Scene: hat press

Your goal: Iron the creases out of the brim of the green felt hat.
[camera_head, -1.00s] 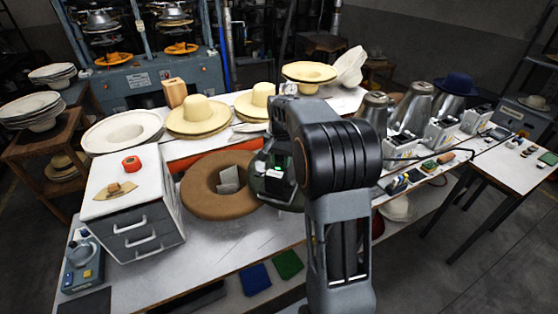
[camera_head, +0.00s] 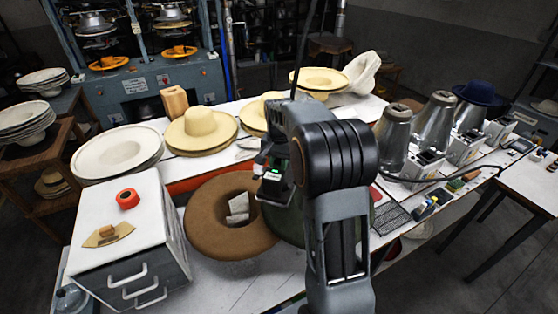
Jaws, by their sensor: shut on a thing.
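The green felt hat (camera_head: 288,226) lies on the white table, mostly hidden behind my arm. Only dark green parts of its brim show, at the left and right of the arm, and I cannot make out creases. My gripper (camera_head: 266,190) is just left of my wrist, seen partly and from behind, above the left part of the green hat. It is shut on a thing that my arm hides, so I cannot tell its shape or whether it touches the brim. No iron shows clearly, but a dark cord (camera_head: 440,178) runs from the right towards my arm.
A brown hat (camera_head: 215,237) lies close at the left, with pale blocks in its opening. A white-topped drawer unit (camera_head: 125,240) stands left of it. A black grid (camera_head: 393,219) lies bare to the right. Cream hats (camera_head: 201,128) and metal cones (camera_head: 436,120) line the back.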

